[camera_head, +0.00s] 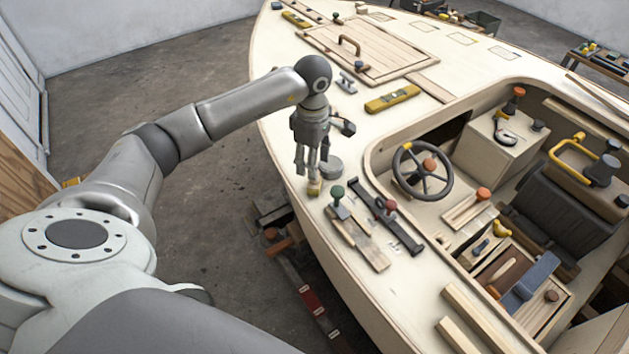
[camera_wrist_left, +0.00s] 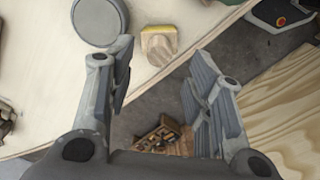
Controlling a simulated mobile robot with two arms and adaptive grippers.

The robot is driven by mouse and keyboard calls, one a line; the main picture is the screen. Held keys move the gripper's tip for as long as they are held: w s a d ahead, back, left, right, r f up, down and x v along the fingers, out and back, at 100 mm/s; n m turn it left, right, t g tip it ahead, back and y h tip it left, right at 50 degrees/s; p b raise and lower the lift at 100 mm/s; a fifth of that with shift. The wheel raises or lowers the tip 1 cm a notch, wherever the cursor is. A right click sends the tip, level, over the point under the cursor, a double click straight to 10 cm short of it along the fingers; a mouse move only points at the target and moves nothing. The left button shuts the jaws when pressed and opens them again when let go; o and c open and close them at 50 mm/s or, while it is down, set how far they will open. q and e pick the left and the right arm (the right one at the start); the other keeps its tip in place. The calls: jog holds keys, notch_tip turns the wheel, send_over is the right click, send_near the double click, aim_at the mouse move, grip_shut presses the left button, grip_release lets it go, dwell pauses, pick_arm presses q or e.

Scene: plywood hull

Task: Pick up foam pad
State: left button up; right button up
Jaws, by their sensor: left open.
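A small block with a yellow part and a tan part, which looks like the foam pad (camera_head: 314,188), stands on the pale deck close to its left edge. In the left wrist view the pad (camera_wrist_left: 158,45) sits beyond the fingertips, near the deck edge. My left gripper (camera_head: 307,168) points down just above the pad in the head view. Its fingers are spread in the left wrist view (camera_wrist_left: 162,68), with nothing between them. A gap to the pad seems to remain. My right gripper is not in view.
A grey round tin (camera_head: 331,168) stands close beside the pad; it also shows in the wrist view (camera_wrist_left: 98,20). A green-knobbed tool (camera_head: 338,200) and a dark bar (camera_head: 393,222) lie nearby. Beyond the deck edge is a drop to the floor (camera_head: 225,240).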

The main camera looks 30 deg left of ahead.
pick_arm(q)
jog(key=shift+w+f+p, duration=0.1)
jog(key=shift+f+p, duration=0.55)
jog(key=shift+f, duration=1.75)
grip_shut()
